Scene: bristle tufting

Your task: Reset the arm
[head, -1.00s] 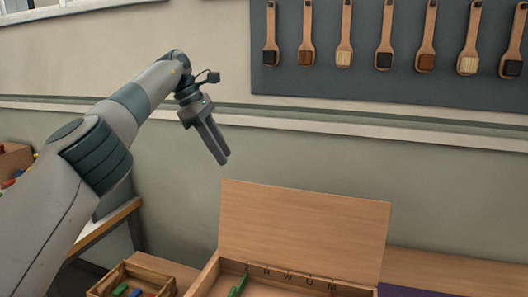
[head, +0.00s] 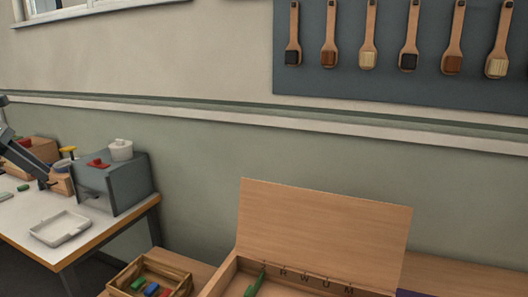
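My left gripper (head: 40,176) shows only in part at the left edge of the head view. Its dark fingers slant down to the right, in front of or above the white-topped side table (head: 25,220). Most of the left arm is outside the picture. The fingers look close together, but I cannot tell whether they are open or shut, or whether they touch anything. My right gripper is not in view.
The side table holds a grey box (head: 122,185), a white tray (head: 60,228) and a wooden bin (head: 38,148). An open-lidded wooden case (head: 322,235) and a small crate (head: 120,280) with coloured pieces stand in front. Brushes hang on a grey wall board (head: 340,85).

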